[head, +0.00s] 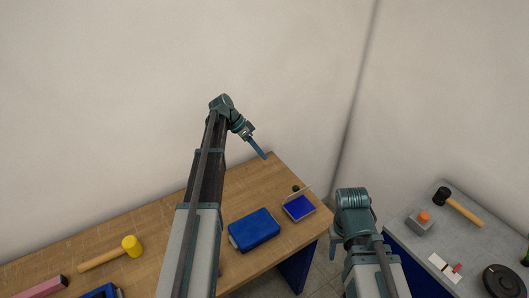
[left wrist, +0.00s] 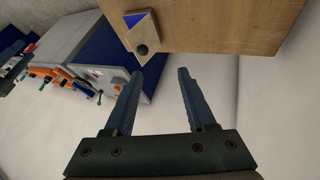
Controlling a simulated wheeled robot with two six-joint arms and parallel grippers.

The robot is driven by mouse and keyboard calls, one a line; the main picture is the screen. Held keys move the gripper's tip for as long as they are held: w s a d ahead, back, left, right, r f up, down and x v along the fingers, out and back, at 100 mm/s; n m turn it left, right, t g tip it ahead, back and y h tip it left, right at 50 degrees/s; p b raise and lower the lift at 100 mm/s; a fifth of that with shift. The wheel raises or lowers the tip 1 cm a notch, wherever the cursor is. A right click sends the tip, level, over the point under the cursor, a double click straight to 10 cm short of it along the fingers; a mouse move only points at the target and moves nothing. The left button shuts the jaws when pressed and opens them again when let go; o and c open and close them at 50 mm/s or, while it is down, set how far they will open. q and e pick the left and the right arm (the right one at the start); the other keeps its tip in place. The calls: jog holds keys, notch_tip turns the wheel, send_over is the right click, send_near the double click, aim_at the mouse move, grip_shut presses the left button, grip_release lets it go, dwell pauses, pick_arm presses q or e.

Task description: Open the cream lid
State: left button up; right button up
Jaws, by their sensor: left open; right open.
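The cream lid (head: 306,192) is on a small box with a blue inside (head: 299,208) at the right end of the wooden table. The lid stands raised, seen almost edge-on, with its dark knob (head: 296,188) on the far side. The left wrist view shows the lid's cream face (left wrist: 143,33), with the knob and a patch of blue beside it. My left gripper (head: 260,150) is open and empty, above and left of the lid, apart from it. My right gripper (head: 333,247) is mostly hidden by its wrist, right of the box and away from the lid.
A blue case (head: 254,230) lies left of the box. A yellow mallet (head: 130,246) and a pink block (head: 48,287) lie farther left on the wooden table (head: 180,225). A grey bench (head: 405,243) at the right holds a dark hammer (head: 441,196) and a grey box with an orange button (head: 424,217).

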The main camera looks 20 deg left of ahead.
pick_arm(q)
jog(key=p+v, duration=0.6)
jog(key=v, duration=0.3)
jog(key=shift+r, duration=0.15)
jog(key=shift+c, duration=0.2)
